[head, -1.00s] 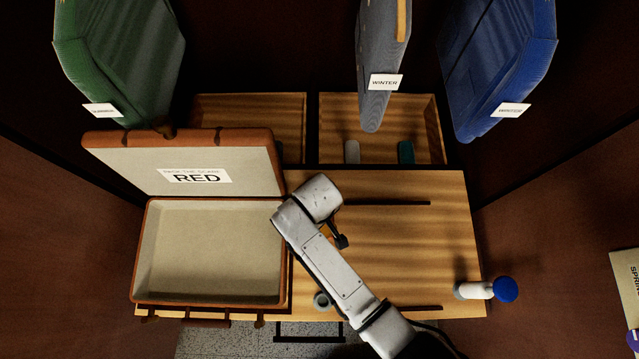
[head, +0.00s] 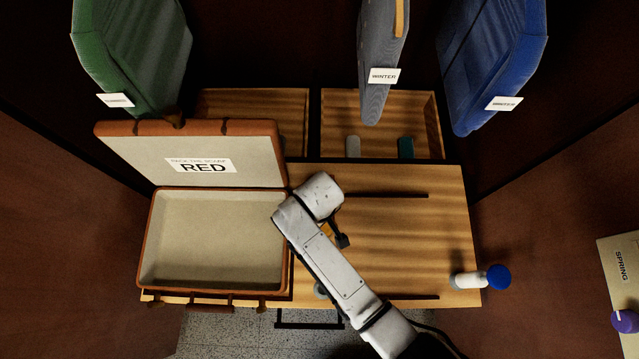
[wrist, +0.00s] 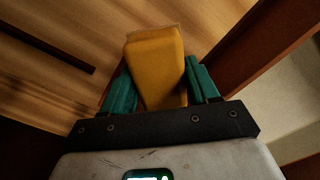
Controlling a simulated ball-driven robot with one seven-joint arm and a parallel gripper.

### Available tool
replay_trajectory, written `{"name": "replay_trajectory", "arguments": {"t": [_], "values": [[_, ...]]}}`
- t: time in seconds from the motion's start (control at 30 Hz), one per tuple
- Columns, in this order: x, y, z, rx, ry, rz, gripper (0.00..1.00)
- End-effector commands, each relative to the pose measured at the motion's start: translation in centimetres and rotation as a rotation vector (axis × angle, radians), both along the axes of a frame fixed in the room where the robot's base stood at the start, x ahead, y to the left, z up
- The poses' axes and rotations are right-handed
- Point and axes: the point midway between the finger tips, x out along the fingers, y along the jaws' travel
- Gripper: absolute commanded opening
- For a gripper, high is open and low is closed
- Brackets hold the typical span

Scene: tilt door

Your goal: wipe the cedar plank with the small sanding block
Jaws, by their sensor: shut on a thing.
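My gripper (wrist: 158,78) is shut on a yellow-orange block (wrist: 156,52), which fits the small sanding block. It sits between the teal fingers in the wrist view. In the head view my arm hides most of the gripper, and a bit of orange (head: 327,229) shows beside it. A striped wooden top (head: 400,245) lies under my arm; I cannot tell a separate cedar plank from it. The grain (wrist: 60,25) also shows beyond the block in the wrist view. Whether the block touches the wood is unclear.
An open suitcase (head: 146,240) with a RED label stands on the left of the top. A white bottle with a blue cap (head: 497,277) lies at the right edge. Open drawers (head: 436,125) are behind, under hanging green, grey and blue garments (head: 495,70). The right of the top is clear.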

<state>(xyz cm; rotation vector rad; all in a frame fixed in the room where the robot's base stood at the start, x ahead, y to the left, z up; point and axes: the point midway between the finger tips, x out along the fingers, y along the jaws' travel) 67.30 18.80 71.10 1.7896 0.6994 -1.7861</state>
Motion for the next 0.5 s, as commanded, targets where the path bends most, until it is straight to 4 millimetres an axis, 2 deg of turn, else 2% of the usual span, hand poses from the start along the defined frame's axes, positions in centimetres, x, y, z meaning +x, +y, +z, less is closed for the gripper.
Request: {"name": "replay_trajectory", "arguments": {"t": [0.5], "values": [[0.8, 0.1, 5.0, -0.003, 0.003, -0.004, 0.31]]}}
